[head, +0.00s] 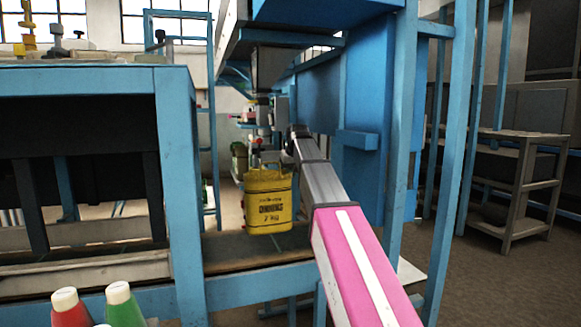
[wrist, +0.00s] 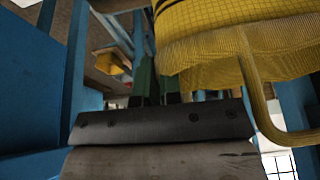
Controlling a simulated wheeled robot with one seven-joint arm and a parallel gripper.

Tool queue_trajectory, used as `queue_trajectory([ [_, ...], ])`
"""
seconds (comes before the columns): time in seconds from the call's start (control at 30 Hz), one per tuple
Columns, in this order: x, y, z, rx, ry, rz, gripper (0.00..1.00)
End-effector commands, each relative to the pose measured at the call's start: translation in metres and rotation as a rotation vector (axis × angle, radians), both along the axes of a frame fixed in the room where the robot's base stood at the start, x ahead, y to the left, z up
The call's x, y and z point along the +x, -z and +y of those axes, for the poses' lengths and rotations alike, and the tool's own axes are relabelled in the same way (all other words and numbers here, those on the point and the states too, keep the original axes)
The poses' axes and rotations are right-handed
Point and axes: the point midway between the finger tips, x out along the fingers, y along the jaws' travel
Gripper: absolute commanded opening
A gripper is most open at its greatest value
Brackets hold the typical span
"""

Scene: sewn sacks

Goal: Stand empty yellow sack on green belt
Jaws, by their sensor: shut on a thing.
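The yellow sack (head: 267,205), with black print and a loop handle at its top, is upright at the near end of the dark belt (head: 225,247). I cannot tell whether its base touches the belt. My arm reaches in from the lower right, and my gripper (head: 270,146) is at the sack's top, shut on the sack. In the wrist view, the sack (wrist: 240,35) fills the upper right, with its handle curving down beside my gripper (wrist: 158,85). The exact grip point is hidden. Whether the sack is empty does not show.
A blue post (head: 180,190) stands left of the sack, and blue machine framing (head: 370,120) stands close on the right. Another sack (head: 240,158) shows further back. Red and green bottles (head: 120,300) are at the lower left. Open floor lies at right.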

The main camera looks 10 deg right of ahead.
Motion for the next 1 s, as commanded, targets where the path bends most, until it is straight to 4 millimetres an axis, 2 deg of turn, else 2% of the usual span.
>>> queue_trajectory([
  [0.03, -0.011, 0.005, 0.001, 0.004, 0.001, -0.003, 0.00],
  [0.1, -0.019, 0.010, 0.002, 0.004, 0.001, -0.003, 0.00],
  [0.23, -0.027, 0.015, 0.003, 0.005, 0.002, -0.004, 0.00],
  [0.47, -0.028, 0.024, 0.004, 0.005, 0.002, -0.005, 0.00],
  [0.73, -0.028, 0.052, 0.004, 0.004, 0.001, -0.004, 0.00],
  [1.0, -0.028, 0.055, 0.004, 0.006, 0.000, -0.005, 0.00],
])
